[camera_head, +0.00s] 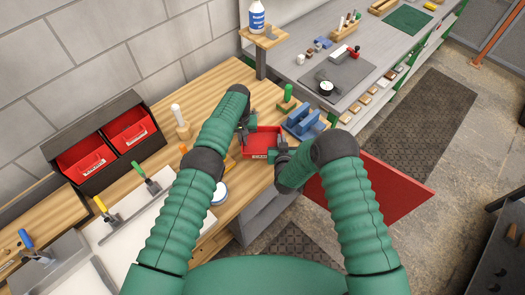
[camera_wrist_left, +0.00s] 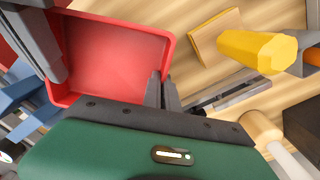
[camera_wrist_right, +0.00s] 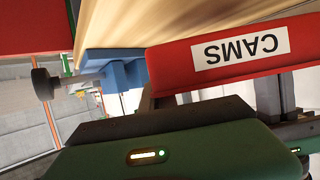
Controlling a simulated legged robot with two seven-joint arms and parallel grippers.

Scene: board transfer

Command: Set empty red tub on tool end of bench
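The red tub (camera_head: 262,141) is at the right part of the wooden bench (camera_head: 205,95), between my two grippers. The left wrist view shows its empty inside (camera_wrist_left: 110,50); the right wrist view shows its front wall (camera_wrist_right: 190,62) with a CAMS label. My left gripper (camera_head: 247,127) is at its left side, its fingers (camera_wrist_left: 163,90) close together on the rim. My right gripper (camera_head: 279,156) is at its right side, its fingers partly hidden, seemingly closed on the wall. I cannot tell whether the tub touches the bench.
A black rack (camera_head: 100,150) with two red tubs stands at the left against the wall. Handled tools (camera_head: 104,208) lie on a pale surface at the lower left. A red panel (camera_head: 375,190) juts out right.

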